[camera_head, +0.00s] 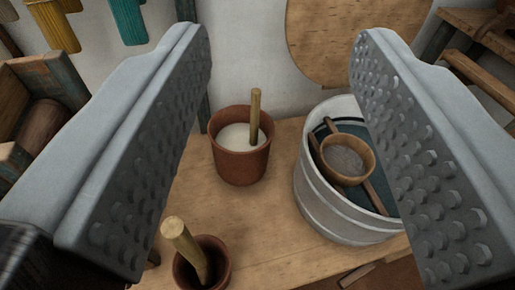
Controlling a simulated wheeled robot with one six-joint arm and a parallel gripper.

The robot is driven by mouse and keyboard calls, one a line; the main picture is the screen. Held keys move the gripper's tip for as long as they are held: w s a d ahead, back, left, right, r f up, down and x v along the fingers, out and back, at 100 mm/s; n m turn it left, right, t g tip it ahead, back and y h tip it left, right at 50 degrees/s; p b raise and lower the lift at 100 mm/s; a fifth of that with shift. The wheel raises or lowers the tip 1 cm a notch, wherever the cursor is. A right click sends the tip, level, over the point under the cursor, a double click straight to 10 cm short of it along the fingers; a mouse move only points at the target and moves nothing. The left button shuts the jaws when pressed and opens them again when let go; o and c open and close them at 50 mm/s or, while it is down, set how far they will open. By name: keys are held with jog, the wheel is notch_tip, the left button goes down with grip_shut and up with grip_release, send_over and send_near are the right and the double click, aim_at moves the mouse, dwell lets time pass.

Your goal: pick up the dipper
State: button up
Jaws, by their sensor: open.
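A round wooden dipper bowl (347,158) rests on wooden bars across the top of a pale metal bucket (322,205), right of centre. I cannot tell which bar, if any, is its handle. My gripper (282,60) is open and empty, its two grey dimpled jaws wide apart on either side of the view. The dipper lies beyond the jaws, nearer the right one. The right jaw hides the bucket's right side.
A clay pot (240,165) with white contents and a wooden stick stands left of the bucket. A smaller clay pot (203,268) with a stick stands nearer. Both share a wooden table (285,250) with the bucket. A round board (350,40) is against the wall.

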jog(key=w+d+f+n+g+y, duration=0.1)
jog(key=w+d+f, duration=0.2)
jog(key=w+f, duration=0.85)
jog(key=n+g+y, duration=0.2)
jog(key=g+y, duration=0.1)
send_near(257, 100)
jog(key=shift+x, duration=5.7)
grip_shut()
